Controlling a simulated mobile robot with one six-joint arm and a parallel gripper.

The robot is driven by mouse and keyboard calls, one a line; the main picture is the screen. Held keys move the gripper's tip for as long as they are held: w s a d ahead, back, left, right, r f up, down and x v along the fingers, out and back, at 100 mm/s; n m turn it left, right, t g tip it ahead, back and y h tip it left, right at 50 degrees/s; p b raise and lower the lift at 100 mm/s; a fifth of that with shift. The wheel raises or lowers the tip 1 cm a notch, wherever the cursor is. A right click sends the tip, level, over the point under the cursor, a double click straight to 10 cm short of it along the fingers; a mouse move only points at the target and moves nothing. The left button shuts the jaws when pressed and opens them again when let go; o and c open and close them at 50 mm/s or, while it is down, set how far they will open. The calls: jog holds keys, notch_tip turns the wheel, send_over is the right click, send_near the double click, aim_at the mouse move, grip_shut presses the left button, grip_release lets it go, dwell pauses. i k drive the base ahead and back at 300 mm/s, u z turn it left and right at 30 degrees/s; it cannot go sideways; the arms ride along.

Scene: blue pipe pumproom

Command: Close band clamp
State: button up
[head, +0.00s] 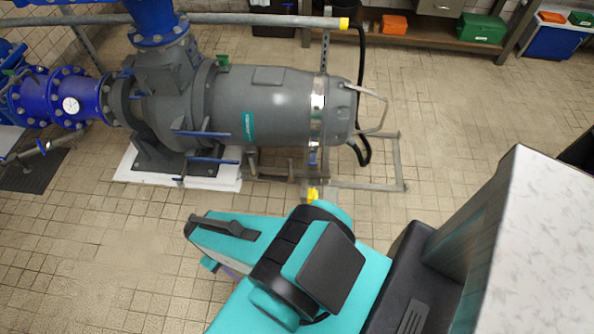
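A shiny metal band (316,105) runs around the right part of the big grey motor (270,110), which lies on its side; I take it for the band clamp. A small blue piece (312,157) shows at the band's lower end. Whether the clamp is open or closed is too small to tell. My teal and black arm fills the bottom middle, nearer to me than the motor and apart from the band in the picture. I cannot make out my gripper's fingers; they are not in view.
A grey pipe frame (402,160) stands on the floor right of the motor, with a black hose (361,90) at the motor's end. Blue flanged pipes (75,97) join at the left. A shelf (430,40) is at the back. Tiled floor is clear at the lower left.

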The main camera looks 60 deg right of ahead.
aim_at(313, 161)
jog(key=u, duration=0.5)
jog(key=i, duration=0.95)
jog(key=u, duration=1.25)
jog(key=k, duration=0.15)
jog(key=z, duration=3.05)
